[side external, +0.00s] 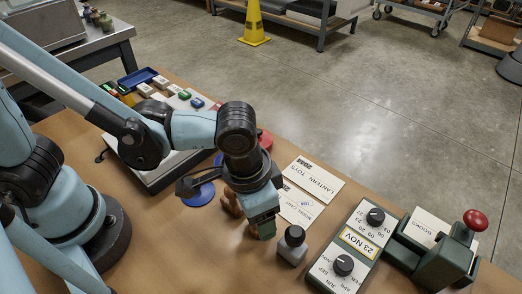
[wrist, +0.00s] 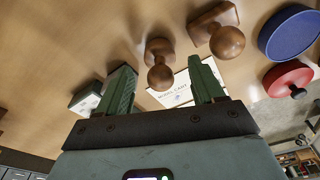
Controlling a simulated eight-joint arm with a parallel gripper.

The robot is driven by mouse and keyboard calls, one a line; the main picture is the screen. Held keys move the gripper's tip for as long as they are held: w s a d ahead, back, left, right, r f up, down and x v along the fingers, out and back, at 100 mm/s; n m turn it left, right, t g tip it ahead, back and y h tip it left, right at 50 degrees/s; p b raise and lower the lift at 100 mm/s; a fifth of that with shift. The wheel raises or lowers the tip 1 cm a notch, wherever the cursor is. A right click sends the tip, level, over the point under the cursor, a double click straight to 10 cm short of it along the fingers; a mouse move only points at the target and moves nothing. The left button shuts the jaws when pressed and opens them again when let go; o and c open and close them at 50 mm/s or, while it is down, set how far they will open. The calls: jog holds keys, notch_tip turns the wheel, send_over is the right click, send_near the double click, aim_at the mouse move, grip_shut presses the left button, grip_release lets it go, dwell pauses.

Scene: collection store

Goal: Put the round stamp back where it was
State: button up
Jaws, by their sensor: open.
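My gripper (side external: 256,228) is open, pointing down low over the brown table. In the wrist view its two green fingers (wrist: 160,64) are spread apart. A wooden stamp with a ball-shaped handle (wrist: 160,76) appears in the gap between them, and contact is not visible. A second wooden stamp (wrist: 226,42) stands just to its right, outside the fingers. In the side view, wooden stamp parts (side external: 231,203) show beside my gripper, partly hidden by it.
A blue ink pad (side external: 198,194) and a red one (side external: 265,138) lie nearby. Cards (side external: 313,180), a black-knobbed stamp (side external: 294,240), a date box (side external: 355,245) and a green press with a red knob (side external: 475,220) lie right. A tray of small items (side external: 160,172) lies behind.

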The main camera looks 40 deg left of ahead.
aim_at(252, 227)
notch_tip(252, 227, up, 9)
jog(key=s, duration=0.1)
jog(key=w+a+n+t, duration=0.1)
jog(key=w+a+t, duration=0.1)
jog(key=a, duration=0.5)
jog(key=w+a+n+t, duration=0.2)
jog(key=a, duration=0.5)
jog(key=w+a+n+t, duration=0.1)
jog(key=w+a+t, duration=0.1)
jog(key=a, duration=0.6)
jog(key=shift+w+r+n+y, duration=0.2)
jog(key=shift+r+n+y, duration=0.1)
jog(key=shift+r+n, duration=0.1)
